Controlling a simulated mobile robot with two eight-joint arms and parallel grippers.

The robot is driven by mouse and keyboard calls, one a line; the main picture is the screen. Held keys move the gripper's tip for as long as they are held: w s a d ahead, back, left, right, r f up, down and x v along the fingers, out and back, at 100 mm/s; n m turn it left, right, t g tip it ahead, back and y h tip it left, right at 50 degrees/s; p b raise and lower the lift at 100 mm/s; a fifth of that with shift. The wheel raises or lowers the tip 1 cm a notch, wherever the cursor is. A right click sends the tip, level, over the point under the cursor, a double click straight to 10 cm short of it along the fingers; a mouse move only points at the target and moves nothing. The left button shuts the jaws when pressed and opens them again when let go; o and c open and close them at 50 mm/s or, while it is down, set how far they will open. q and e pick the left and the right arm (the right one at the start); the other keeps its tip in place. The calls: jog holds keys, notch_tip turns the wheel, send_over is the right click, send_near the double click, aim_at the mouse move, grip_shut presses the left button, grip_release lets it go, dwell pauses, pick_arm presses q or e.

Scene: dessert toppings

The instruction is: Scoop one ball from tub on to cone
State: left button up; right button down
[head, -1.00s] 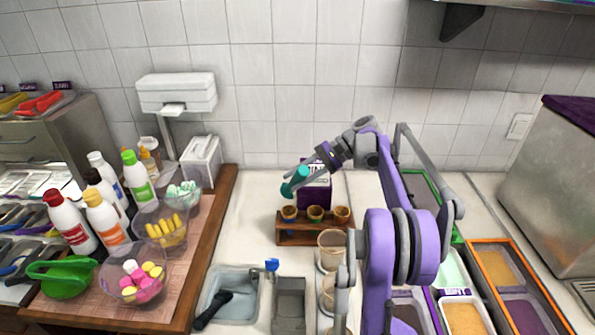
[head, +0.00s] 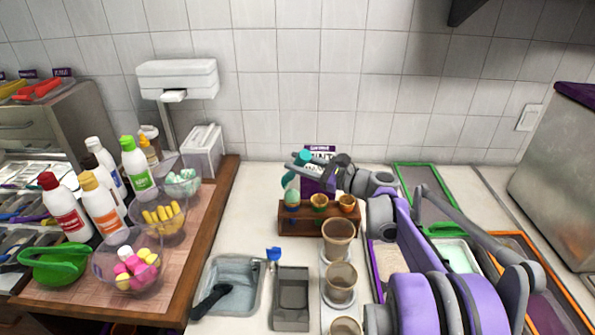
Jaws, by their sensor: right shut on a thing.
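My right gripper (head: 322,165) is shut on a teal scoop (head: 287,180), whose head hangs down over the left end of the cone stand. The brown wooden cone stand (head: 320,222) holds 3 small cones: a left one, a middle cone (head: 319,200) and a right cone (head: 347,202). A pale mint ball (head: 292,197) shows at the left cone, right under the scoop head; I cannot tell whether the scoop still touches it. A tub with mint contents (head: 458,256) lies at the right, partly behind my right arm. My left gripper is out of view.
Several cups (head: 339,232) stand in a row in front of the stand. Bottles (head: 63,208) and a marshmallow bowl (head: 129,266) crowd the left tray. The counter left of the stand is clear.

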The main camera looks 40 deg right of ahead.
jog(key=shift+f+m+t+h, duration=0.2)
jog(key=shift+m+t+h, duration=0.3)
jog(key=shift+m+h, duration=0.55)
jog(key=shift+r+m+t+h, duration=0.15)
jog(key=shift+m+t+h, duration=0.15)
jog(key=shift+m+h, duration=0.5)
jog(key=shift+d+m+h, duration=0.15)
jog(key=shift+m+h, duration=0.7)
jog(key=shift+m, duration=0.2)
jog(key=m+h, duration=0.1)
jog(key=m+h+p, duration=0.1)
jog(key=m+h, duration=0.1)
jog(key=shift+w+d, duration=0.15)
jog(key=shift+d, duration=0.05)
jog(key=shift+d+f+m+h, duration=0.25)
jog(key=shift+f+m+h, duration=0.15)
jog(key=shift+m+h, duration=0.3)
jog(key=shift+f, duration=0.35)
